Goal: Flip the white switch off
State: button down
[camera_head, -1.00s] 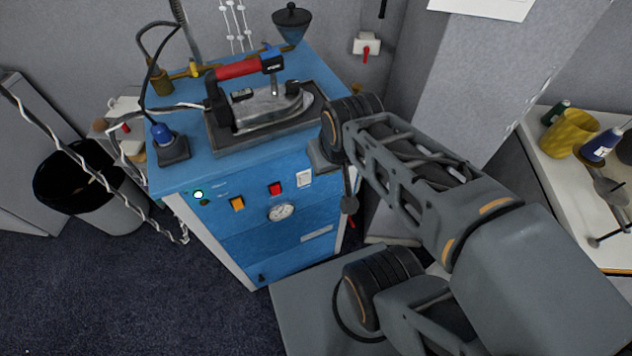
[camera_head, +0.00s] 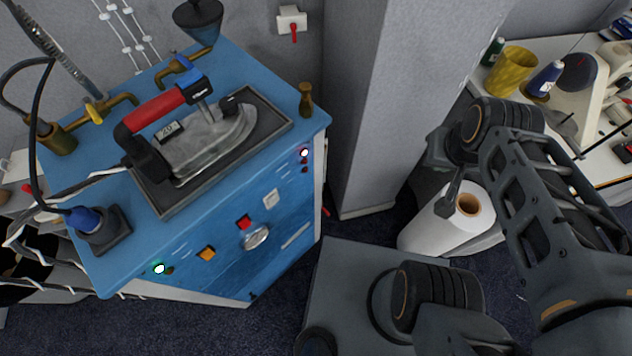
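The white switch (camera_head: 271,198) is a small pale rectangle on the front panel of the blue ironing cabinet (camera_head: 200,300). It sits right of a red switch (camera_head: 243,222) and above a round gauge (camera_head: 256,237). It is in plain view, but too small to tell which way it is flipped. My gripper (camera_head: 448,203) hangs at the end of my arm, well to the right of the cabinet and apart from the switch, in front of a white roll. Its fingers are small and seen partly edge-on, so I cannot tell whether they are open.
An iron with a red handle (camera_head: 157,106) rests on a tray on the cabinet top. An orange switch (camera_head: 206,253) and lit lamps are on the panel. A grey pillar (camera_head: 370,100) stands behind. A sewing table is far right.

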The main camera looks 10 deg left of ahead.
aim_at(274, 199)
jog(key=z, duration=0.25)
jog(key=k, duration=1.15)
jog(key=u, duration=1.95)
